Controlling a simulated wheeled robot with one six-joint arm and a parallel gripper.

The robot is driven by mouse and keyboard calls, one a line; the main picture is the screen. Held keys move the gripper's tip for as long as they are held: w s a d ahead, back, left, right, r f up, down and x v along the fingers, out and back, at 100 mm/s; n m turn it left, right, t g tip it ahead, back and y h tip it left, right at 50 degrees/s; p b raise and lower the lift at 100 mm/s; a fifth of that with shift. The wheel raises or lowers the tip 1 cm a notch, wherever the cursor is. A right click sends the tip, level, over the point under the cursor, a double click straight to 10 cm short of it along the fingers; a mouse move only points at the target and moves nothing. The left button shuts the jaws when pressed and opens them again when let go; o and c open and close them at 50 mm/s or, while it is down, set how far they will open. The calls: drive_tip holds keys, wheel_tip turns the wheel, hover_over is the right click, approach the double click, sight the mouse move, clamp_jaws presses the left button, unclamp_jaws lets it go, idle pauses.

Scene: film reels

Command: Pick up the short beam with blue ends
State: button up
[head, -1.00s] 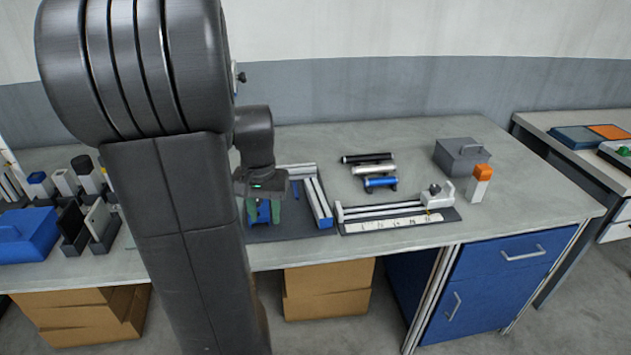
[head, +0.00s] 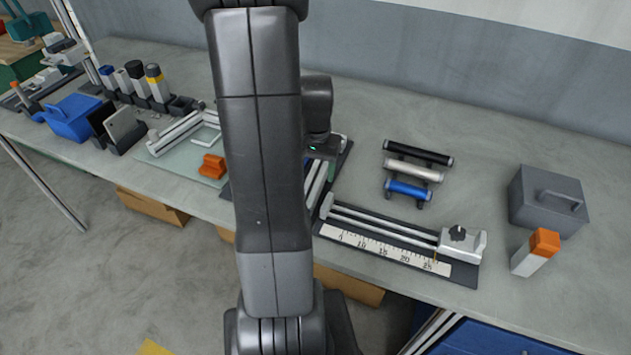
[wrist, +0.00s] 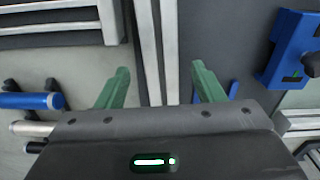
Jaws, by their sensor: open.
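My gripper (wrist: 160,68) is open, with its two green fingers apart and nothing held between them. Silver rails (wrist: 156,40) on a dark mat (wrist: 220,40) lie below the gap between the fingers. No short beam with blue ends is clearly identifiable; my arm covers much of the mat in the head view.
A ruler fixture (head: 385,248) lies right of the mat. Behind it are a black (head: 418,152), a white (head: 413,170) and a blue cylinder (head: 408,190). A grey box (head: 548,200) and an orange-topped block (head: 535,253) stand at right. An orange piece (head: 212,166) lies left of my arm.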

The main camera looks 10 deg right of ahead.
sight(315, 178)
drive_tip(key=shift+w+f, duration=0.1)
drive_tip(key=shift+f, duration=1.75)
